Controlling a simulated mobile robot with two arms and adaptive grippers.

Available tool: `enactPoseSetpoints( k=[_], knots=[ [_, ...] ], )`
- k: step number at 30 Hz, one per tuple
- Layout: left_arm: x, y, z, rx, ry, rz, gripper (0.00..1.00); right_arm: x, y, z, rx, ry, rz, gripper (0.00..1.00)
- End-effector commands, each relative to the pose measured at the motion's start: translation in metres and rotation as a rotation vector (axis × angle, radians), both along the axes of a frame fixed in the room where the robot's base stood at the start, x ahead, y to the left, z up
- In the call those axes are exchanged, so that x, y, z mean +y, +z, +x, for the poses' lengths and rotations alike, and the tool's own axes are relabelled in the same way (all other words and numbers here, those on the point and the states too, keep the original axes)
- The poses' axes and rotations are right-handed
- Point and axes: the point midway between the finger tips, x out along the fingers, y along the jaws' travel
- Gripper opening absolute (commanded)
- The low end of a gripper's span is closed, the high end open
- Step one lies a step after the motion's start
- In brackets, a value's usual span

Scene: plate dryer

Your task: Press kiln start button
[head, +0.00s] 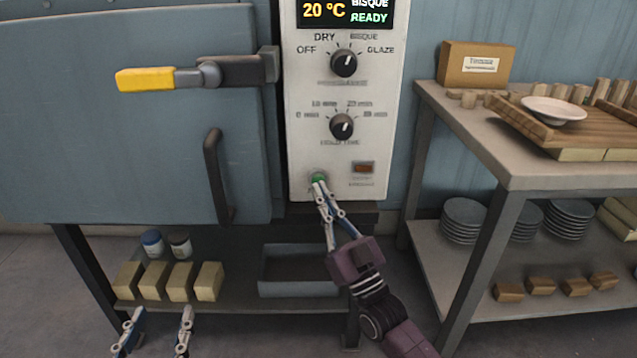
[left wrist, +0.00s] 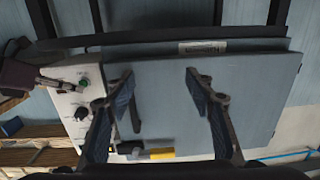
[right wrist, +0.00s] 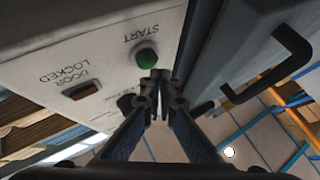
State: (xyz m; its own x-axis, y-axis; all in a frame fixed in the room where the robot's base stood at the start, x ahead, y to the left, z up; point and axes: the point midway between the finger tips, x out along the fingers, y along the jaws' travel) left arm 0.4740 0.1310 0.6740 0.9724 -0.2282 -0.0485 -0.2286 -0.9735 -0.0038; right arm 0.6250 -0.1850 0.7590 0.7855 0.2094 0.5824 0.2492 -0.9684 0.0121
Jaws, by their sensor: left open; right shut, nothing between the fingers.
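The green start button (head: 319,179) is low on the kiln's white control panel (head: 300,100). My shut, empty right gripper (head: 318,187) has its fingertips right at the button and partly covers it in the head view. In the right wrist view the button (right wrist: 147,57) shows beside the closed fingertips (right wrist: 160,80), under the word START. I cannot tell whether they touch. My left gripper (head: 160,318) is open and empty, low in front of the kiln. In the left wrist view, its open fingers (left wrist: 158,80) frame the kiln door.
The display (head: 345,12) reads 20 °C, BISQUE, READY. A door-locked lamp (head: 363,168) sits right of the button. The kiln door (head: 110,130) is shut, with a yellow-ended latch lever (head: 145,79) and dark handle (head: 216,175). A shelf table (head: 470,115) stands at right.

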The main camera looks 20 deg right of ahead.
Motion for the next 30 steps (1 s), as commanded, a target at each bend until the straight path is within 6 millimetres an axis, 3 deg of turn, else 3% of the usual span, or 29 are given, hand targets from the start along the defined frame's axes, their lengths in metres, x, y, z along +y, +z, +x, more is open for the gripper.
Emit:
enactPoseSetpoints(
  k=[30],
  knots=[
    [-0.0016, 0.0104, 0.0018, -0.044, -0.003, -0.01, 0.49, -0.0025, 0.0003, 0.0087, 0.0, 0.001, -0.001, 0.0]
  ],
)
